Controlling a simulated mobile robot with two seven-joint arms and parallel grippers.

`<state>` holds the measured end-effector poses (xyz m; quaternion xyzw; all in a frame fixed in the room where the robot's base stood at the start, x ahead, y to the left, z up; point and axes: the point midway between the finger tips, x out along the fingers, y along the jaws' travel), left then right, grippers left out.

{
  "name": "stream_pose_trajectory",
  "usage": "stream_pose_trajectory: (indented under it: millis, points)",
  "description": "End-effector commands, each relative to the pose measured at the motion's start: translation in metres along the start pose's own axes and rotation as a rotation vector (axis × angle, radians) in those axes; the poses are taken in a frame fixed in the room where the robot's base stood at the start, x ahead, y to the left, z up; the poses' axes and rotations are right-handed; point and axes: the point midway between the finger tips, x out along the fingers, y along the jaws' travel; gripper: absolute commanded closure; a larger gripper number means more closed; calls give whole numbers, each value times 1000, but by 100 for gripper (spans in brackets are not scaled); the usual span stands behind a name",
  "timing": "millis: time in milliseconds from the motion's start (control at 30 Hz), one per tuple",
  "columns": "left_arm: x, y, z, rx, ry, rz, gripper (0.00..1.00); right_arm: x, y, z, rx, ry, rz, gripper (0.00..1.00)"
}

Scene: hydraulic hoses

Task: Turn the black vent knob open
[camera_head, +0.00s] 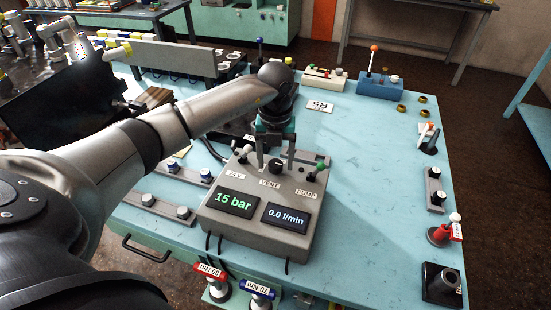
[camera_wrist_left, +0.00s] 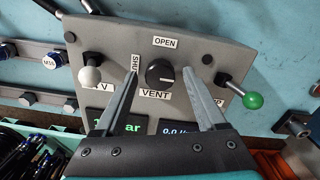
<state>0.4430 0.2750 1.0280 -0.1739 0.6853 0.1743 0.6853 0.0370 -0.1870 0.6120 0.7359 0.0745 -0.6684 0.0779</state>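The black vent knob (camera_head: 275,165) sits on the sloped top of a grey control box (camera_head: 222,220), between a white-tipped lever (camera_head: 243,154) and a green-tipped lever (camera_head: 318,168). In the left wrist view the knob (camera_wrist_left: 160,74) has SHUT printed at its left, OPEN above and VENT below. Its pointer direction is too small to tell surely. My left gripper (camera_head: 274,167) is open over the box, a finger on each side of the knob. In the wrist view gaps show between both fingers (camera_wrist_left: 163,68) and the knob. My right gripper is out of view.
The box displays read 15 bar (camera_head: 236,203) and 0.0 l/min (camera_head: 287,217). A blue box with an orange-tipped lever (camera_head: 380,85) and a beige box (camera_head: 324,78) stand farther back.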

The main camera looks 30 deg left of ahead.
Motion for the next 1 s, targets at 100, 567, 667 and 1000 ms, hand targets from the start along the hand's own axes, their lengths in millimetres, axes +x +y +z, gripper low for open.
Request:
stream_pose_trajectory:
  millis: [100, 567, 667, 1000]
  points:
    - [0, 0, 0, 0, 0, 0, 42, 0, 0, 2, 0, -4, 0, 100]
    - [-1, 0, 0, 0, 0, 0, 94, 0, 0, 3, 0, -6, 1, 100]
    - [-1, 0, 0, -1, -1, 0, 100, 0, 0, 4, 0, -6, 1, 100]
    - [-1, 0, 1, 35, -2, 0, 100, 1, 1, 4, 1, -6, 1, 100]
